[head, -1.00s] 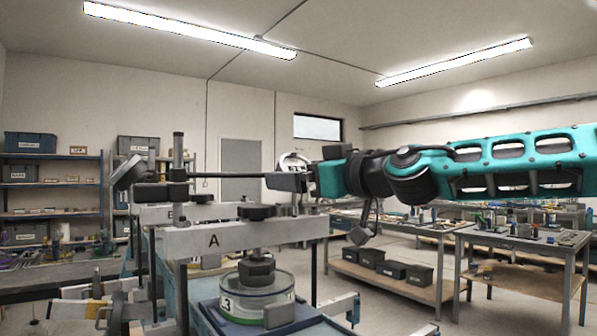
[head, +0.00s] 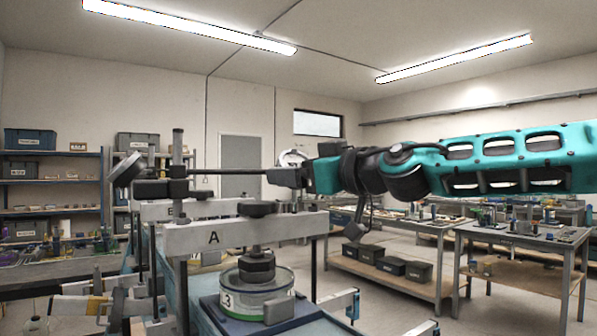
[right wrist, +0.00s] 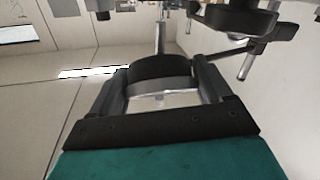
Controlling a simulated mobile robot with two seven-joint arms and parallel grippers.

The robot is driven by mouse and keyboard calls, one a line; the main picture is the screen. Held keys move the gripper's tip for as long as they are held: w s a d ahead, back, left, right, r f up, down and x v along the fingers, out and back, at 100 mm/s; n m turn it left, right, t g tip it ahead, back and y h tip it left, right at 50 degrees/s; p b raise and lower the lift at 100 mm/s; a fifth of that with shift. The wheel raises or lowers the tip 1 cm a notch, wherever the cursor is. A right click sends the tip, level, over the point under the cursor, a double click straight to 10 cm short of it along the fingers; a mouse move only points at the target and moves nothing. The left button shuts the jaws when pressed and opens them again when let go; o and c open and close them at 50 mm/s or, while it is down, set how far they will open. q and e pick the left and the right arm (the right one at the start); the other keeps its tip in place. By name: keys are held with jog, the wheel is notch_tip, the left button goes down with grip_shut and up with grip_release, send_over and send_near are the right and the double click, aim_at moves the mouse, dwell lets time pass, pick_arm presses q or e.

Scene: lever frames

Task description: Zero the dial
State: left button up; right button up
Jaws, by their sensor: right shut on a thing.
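A round dial with a pale face and grey rim (head: 293,158) stands behind my right gripper (head: 290,177) in the head view. A thin rod (head: 228,172) runs from there left to a clamp on an upright post (head: 178,150). My right gripper is shut on the dial's round body; in the right wrist view its fingers (right wrist: 160,88) flank a dark round body with a grey rim (right wrist: 160,70). The dial's reading cannot be made out. Below stands lever frame A (head: 240,232), its screw pressing over a can labelled 3 (head: 240,302). My left gripper is not in view.
Frame B (head: 160,212) stands behind A. A blue mat (head: 215,312) lies under the can. Side tables (head: 520,240) stand at right and shelves (head: 50,182) at left; the floor between is open.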

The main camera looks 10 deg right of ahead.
jog(key=shift+f+n+g+b, duration=0.1)
jog(key=shift+n+g+b, duration=0.2)
jog(key=shift+n+b, duration=0.1)
jog(key=shift+n+g+y, duration=0.3)
jog(key=shift+n+y, duration=0.3)
jog(key=shift+n, duration=0.1)
jog(key=o, duration=1)
jog(key=shift+d, duration=0.1)
jog(key=b+v, duration=0.1)
jog(key=v, duration=1.1)
jog(key=shift+s+d, duration=0.2)
jog(key=shift+s, duration=0.15)
